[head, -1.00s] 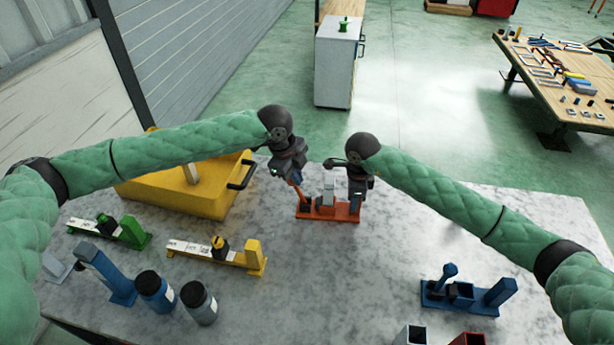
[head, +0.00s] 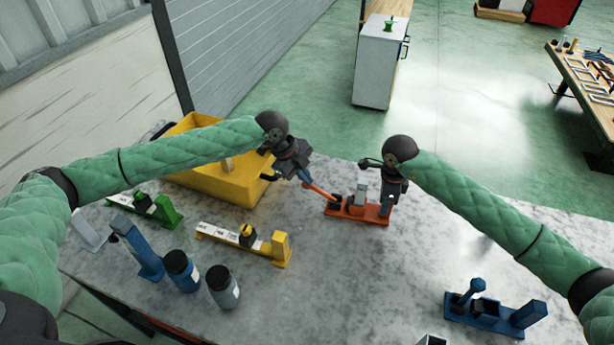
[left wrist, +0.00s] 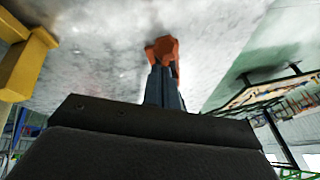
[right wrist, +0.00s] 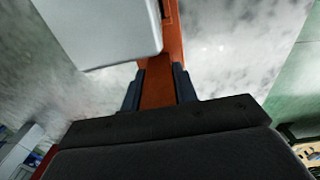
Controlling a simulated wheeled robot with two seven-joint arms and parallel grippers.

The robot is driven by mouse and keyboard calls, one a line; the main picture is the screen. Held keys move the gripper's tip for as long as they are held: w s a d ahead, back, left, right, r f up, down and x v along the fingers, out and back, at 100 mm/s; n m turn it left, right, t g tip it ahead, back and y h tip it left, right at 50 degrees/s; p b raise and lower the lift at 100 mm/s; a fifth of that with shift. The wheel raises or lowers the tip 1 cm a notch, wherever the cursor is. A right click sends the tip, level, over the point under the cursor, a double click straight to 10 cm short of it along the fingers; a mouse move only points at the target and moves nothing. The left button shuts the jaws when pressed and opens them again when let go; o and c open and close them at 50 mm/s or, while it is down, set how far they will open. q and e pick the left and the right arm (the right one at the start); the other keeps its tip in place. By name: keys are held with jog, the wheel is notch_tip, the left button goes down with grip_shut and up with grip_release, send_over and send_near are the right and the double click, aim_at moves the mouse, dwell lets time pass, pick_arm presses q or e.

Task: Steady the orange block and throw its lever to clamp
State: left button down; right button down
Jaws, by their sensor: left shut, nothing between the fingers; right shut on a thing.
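The orange block (head: 358,212) sits on the grey table, with a grey piece (head: 361,192) standing on it. Its orange lever (head: 322,192) leans out to the left, low and slanted. My left gripper (head: 306,179) is shut with nothing between its fingers, its tips at the lever's outer end. In the left wrist view the orange lever end (left wrist: 163,48) shows just past the closed fingers; contact is unclear. My right gripper (head: 388,200) is shut on the block's upright orange post at its right end. In the right wrist view the post (right wrist: 158,88) lies between the fingers.
A yellow bin (head: 235,180) stands behind my left arm. A blue fixture (head: 495,313) is at front right. The table's middle is clear.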

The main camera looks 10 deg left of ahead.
pick_arm(q)
jog(key=shift+a+r, duration=0.15)
jog(key=shift+a, duration=0.6)
jog(key=s+a+r, duration=0.1)
jog(key=a+r, duration=0.5)
jog(key=a, duration=0.1)
jog(key=shift+a, duration=0.4)
jog(key=shift+r, duration=0.1)
